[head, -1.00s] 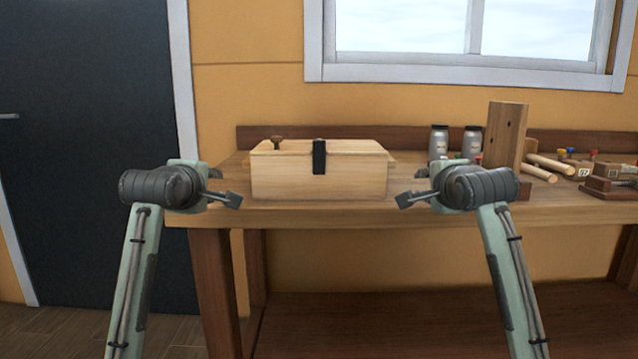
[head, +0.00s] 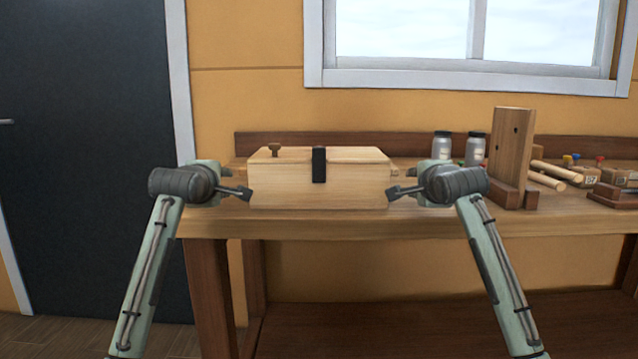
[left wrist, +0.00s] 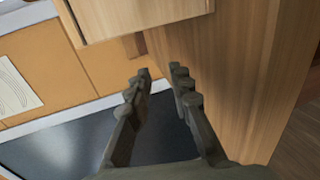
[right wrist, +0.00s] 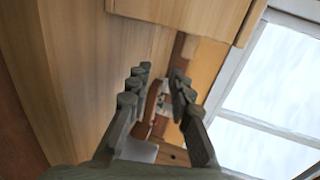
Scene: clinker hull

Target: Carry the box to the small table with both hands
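The box (head: 318,186) is a pale wooden chest with a dark strap at the front and a small brown knob on its lid. It sits level on the workbench near its left end. My left gripper (head: 246,193) is at the box's left side and my right gripper (head: 393,193) at its right side. Both point inward; I cannot tell whether they touch it. In the left wrist view the fingers (left wrist: 160,82) are apart and empty, with the box (left wrist: 145,15) beyond. In the right wrist view the fingers (right wrist: 159,80) are also apart and empty, near the box (right wrist: 185,12). No small table is identifiable.
The workbench (head: 420,222) extends to the right. Two jars (head: 457,148), an upright wooden block (head: 510,155), wooden rods (head: 548,175) and small boxes stand right of my right gripper. A dark door (head: 85,150) is at left, a window above.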

